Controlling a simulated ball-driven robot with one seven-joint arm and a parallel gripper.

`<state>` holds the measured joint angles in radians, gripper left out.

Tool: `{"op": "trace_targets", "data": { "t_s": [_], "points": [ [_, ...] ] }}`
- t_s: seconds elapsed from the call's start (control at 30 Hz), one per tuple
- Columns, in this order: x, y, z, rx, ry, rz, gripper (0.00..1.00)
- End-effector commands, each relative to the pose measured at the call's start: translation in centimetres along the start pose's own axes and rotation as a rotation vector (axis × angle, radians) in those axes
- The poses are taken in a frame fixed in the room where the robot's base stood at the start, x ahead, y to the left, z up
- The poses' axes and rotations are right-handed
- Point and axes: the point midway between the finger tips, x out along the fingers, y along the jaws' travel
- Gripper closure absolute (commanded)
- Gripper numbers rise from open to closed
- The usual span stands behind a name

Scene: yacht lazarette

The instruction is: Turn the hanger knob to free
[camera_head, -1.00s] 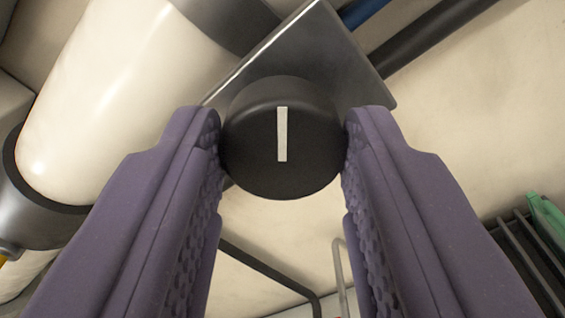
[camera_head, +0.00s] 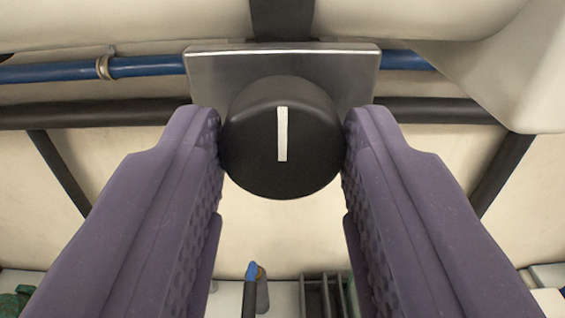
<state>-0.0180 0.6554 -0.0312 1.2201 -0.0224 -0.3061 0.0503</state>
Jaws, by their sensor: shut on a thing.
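The hanger knob (camera_head: 255,150) is a round black knob with a white pointer line on its face. In the camera view the line stands upright. A grey metal plate (camera_head: 345,62) is behind the knob and lies level in the picture. My gripper (camera_head: 282,145) has purple textured fingers, one at each side of the knob, and is shut on it. Any marks for the knob's positions are not visible.
A blue hose (camera_head: 150,66) with a clamp and a dark pipe (camera_head: 90,113) run across behind the plate. A large cream cylinder (camera_head: 130,22) is above. A dark slatted rack (camera_head: 328,297) and a blue-tipped item (camera_head: 252,272) are low in the picture.

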Motion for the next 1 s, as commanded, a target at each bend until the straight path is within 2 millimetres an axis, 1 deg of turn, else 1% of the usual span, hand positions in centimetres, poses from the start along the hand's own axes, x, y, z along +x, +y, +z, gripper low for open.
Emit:
{"op": "trace_targets", "data": {
  "t_s": [0.03,0.53,0.57,0.6,0.67,1.0],
  "points": [
    [0.02,-0.03,0.42,-0.009,-0.008,0.0,0.91],
    [0.03,0.0,0.46,-0.026,-0.009,0.0,0.91],
    [0.03,0.0,0.46,-0.026,-0.009,0.0,0.56],
    [0.03,0.01,0.44,-0.026,-0.008,0.0,0.46],
    [0.03,0.0,0.38,-0.026,-0.007,0.0,0.35],
    [0.01,0.01,0.15,-0.025,-0.003,0.0,0.35]
  ]
}}
